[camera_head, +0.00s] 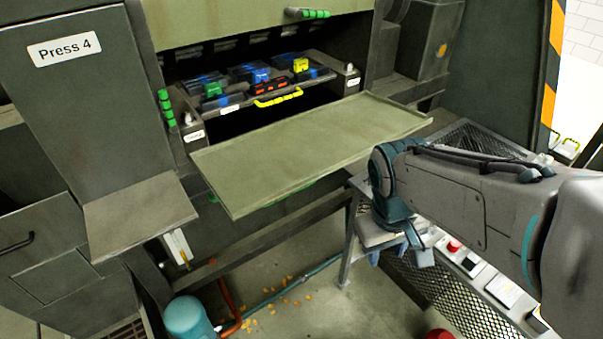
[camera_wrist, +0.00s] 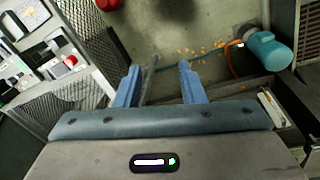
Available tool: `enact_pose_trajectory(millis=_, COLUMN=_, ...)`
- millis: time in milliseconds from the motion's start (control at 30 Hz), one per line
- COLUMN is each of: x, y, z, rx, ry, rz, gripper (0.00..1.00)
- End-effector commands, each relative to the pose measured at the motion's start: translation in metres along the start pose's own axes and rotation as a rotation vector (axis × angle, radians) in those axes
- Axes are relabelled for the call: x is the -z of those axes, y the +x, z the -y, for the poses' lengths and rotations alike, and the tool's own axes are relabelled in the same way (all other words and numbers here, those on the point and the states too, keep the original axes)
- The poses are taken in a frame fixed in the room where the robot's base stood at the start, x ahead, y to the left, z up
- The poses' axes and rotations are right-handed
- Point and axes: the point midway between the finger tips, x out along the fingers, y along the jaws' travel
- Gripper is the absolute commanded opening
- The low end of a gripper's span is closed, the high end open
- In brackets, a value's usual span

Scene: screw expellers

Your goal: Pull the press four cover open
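Press four carries a "Press 4" sign (camera_head: 64,49) on its left housing. Its olive-green cover panel (camera_head: 310,147) is swung down and juts out nearly level in front of the opening. Bits of green show under its lower edge, perhaps a handle mostly hidden from view. Behind it the opening shows a dark drawer-like part with a yellow handle (camera_head: 278,98) and blue, green, yellow and red pieces. My gripper (camera_head: 398,256) points down to the right of and below the cover, apart from it. In the wrist view my gripper (camera_wrist: 159,66) has its blue fingers spread with nothing held between them.
A mesh-sided stand with a control panel (camera_head: 490,280) and red button (camera_head: 453,246) lies beneath my arm. A teal cylinder (camera_head: 187,318) and pipes are on the floor at the lower left. Another green handle (camera_head: 306,13) is on the panel above. Open floor lies below the cover.

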Motion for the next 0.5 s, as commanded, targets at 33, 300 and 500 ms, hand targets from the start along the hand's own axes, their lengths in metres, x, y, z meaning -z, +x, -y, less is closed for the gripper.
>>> enact_pose_trajectory(millis=33, x=0.003, y=0.025, z=0.001, rx=-0.029, ry=-0.087, rz=0.077, gripper=0.36)
enact_pose_trajectory(millis=300, x=0.025, y=0.094, z=-0.013, rx=-0.258, ry=-0.525, rz=0.451, gripper=0.36)
enact_pose_trajectory(millis=500, x=0.057, y=0.13, z=-0.016, rx=-0.497, ry=-0.827, rz=0.725, gripper=0.36)
